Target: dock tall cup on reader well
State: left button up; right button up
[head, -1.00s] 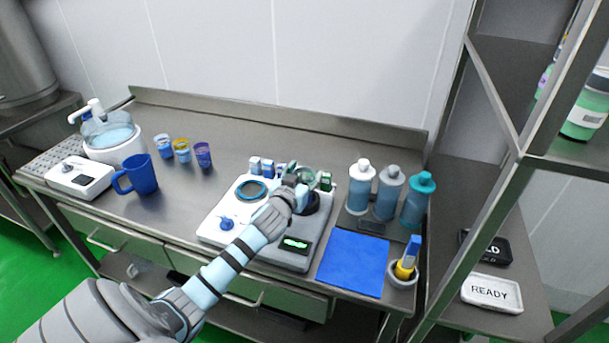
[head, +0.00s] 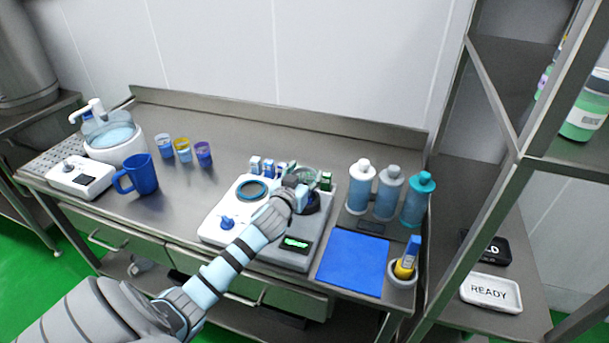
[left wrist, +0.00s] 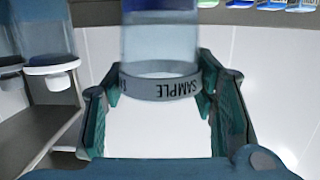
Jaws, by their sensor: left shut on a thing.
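The tall cup (left wrist: 160,42) is clear with a blue tint and a grey band marked SAMPLE. In the left wrist view it stands between the green pads of my left gripper (left wrist: 162,100), which is shut on it. I cannot tell whether the cup's base touches the well. A blue-ringed round spot (head: 252,190) is on the reader's left. My right gripper is not in view.
Several small vials stand behind the reader. Bottles (head: 388,190) and a blue mat (head: 353,262) are to its right. A blue mug (head: 142,174), three small cups and a white basin (head: 114,145) are at the left. The counter between mug and reader is clear.

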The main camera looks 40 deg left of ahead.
pick_arm(q)
jog(key=shift+f+b, duration=0.4)
jog(key=shift+f, duration=0.1)
jog(key=o, duration=1.3)
jog(key=shift+s+d+r+p, duration=0.1)
jog(key=shift+s+r+p, duration=0.05)
jog(key=shift+s+p, duration=0.2)
jog(key=p+v, duration=0.3)
jog(key=v, duration=0.7)
jog(key=shift+s+p, duration=0.15)
jog(key=shift+p, duration=0.25)
